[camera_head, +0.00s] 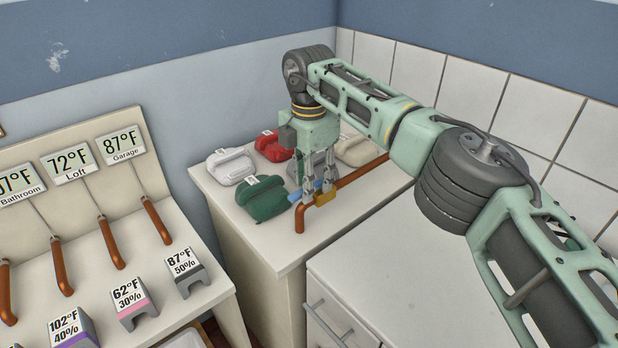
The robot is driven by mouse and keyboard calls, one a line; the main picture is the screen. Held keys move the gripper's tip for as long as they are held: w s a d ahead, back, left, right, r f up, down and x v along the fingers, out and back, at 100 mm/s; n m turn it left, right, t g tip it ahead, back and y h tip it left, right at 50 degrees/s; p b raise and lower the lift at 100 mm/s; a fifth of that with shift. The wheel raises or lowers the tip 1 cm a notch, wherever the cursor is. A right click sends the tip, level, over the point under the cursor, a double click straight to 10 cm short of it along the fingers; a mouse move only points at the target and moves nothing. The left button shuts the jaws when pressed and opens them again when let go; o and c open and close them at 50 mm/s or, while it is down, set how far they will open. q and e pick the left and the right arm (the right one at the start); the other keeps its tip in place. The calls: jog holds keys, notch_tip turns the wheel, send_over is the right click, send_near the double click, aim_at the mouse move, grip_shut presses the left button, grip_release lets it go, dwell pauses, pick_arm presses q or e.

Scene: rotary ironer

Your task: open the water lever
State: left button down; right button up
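A copper-brown pipe (347,180) runs along the far counter and bends down at its near left end. Small blue (294,197) and yellow (325,198) parts show at this pipe, by my fingertips. Which of them is the water lever is not clear. My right gripper (317,190) points down at the pipe, its two fingers apart from each other. The fingers partly cover the parts behind them, so I cannot tell whether they touch or hold one. My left gripper is not in view.
Folded green (264,199), white (231,165) and red (272,146) bundles lie close left of the gripper; a beige one (356,151) is behind. A panel (95,150) with several copper levers and temperature labels stands left. The white cabinet top (385,265) is clear in front.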

notch_tip(320, 180, up, 8)
jog(key=shift+f, duration=0.25)
